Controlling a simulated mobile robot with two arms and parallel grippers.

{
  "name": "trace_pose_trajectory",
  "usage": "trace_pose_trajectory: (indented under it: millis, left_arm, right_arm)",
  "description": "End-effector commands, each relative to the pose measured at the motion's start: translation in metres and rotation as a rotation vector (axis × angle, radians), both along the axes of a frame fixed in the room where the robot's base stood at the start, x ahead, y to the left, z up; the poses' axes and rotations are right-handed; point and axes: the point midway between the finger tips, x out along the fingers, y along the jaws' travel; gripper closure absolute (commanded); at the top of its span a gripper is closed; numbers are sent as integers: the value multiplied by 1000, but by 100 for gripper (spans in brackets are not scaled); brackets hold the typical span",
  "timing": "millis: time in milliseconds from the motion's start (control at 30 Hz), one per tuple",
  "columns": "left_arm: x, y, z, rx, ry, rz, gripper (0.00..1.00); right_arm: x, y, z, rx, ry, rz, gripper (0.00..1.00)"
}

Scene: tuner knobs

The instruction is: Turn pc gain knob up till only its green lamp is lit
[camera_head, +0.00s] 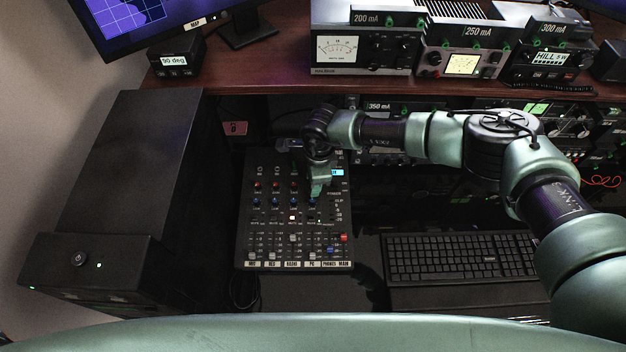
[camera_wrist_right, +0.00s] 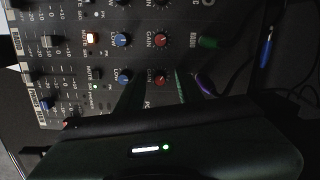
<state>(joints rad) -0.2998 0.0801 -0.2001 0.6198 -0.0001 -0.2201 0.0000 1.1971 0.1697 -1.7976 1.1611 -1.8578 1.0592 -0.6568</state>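The black mixer (camera_head: 262,238) lies on the lower desk, its labelled strips running side by side. My right gripper (camera_head: 318,188) points down over its upper right part and hides the knobs there. In the right wrist view, the fingers of my right gripper (camera_wrist_right: 160,76) stand apart on either side of a red gain knob (camera_wrist_right: 157,79) beside a partly hidden PC label. I cannot tell whether they touch it. Another red gain knob (camera_wrist_right: 160,40) is above it in the picture. My left gripper is out of view.
Cables with a blue plug (camera_wrist_right: 265,52) lie beyond the mixer edge. A keyboard (camera_head: 460,256) is right of the mixer, a dark cabinet (camera_head: 125,170) left.

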Motion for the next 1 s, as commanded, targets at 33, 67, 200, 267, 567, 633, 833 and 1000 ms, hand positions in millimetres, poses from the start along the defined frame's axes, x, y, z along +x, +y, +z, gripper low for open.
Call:
trace_pose_trajectory:
  millis: [33, 67, 200, 267, 567, 633, 833, 1000]
  left_arm:
    - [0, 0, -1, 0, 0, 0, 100]
    - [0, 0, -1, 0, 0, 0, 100]
    - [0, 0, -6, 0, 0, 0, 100]
    - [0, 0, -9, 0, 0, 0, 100]
    - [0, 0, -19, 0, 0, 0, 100]
    - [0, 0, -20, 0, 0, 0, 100]
    - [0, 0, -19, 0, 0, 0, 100]
    - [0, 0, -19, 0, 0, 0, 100]
  right_arm:
    - [0, 0, 2, 0, -1, 0, 63]
    - [0, 0, 3, 1, -1, 0, 63]
    - [0, -2, 20, 1, -3, 2, 63]
    - [-1, -3, 30, 1, -3, 1, 63]
    - [-6, -6, 72, 1, -1, 0, 63]
    - [-6, -6, 75, 1, 0, 0, 63]
    - [-6, -7, 78, 0, 0, -1, 63]
    - [-6, -7, 77, 0, 0, -1, 63]
